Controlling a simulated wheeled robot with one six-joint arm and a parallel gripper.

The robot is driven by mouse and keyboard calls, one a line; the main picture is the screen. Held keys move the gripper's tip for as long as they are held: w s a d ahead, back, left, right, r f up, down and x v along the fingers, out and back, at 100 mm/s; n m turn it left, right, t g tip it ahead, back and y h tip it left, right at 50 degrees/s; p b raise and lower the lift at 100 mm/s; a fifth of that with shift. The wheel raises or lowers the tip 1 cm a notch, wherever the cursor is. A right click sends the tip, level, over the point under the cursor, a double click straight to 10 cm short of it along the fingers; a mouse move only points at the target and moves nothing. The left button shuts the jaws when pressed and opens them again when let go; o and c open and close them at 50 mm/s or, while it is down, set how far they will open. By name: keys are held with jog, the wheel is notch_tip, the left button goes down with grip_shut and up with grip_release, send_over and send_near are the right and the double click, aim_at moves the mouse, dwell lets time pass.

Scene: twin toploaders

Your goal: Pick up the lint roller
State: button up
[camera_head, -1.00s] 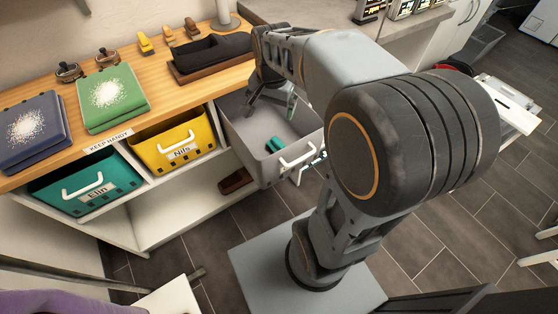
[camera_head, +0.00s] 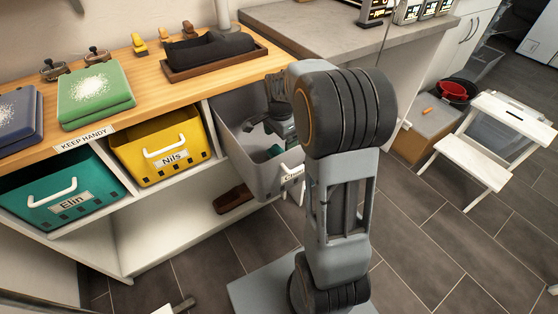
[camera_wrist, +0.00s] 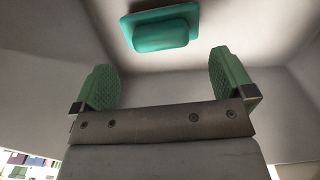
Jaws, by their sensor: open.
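In the head view the teal object (camera_head: 276,151) is partly hidden by my gripper (camera_head: 280,130). My gripper is inside the pulled-out bin, pointing in, open and empty. In the wrist view, its two green pads (camera_wrist: 164,82) stand wide apart, with the teal object ahead of them, near the top of the picture and apart from them.
The grey bin's walls surround my gripper closely. A yellow bin (camera_head: 163,150) labelled Nils and a teal bin (camera_head: 66,190) labelled Elin sit to the left. The wooden counter (camera_head: 225,82) above holds a dark tray. A white step stool (camera_head: 475,165) stands to the right.

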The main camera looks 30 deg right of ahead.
aim_at(280, 149)
jog(key=shift+f+b, duration=1.25)
jog(key=shift+f, duration=1.6)
jog(key=c, duration=1)
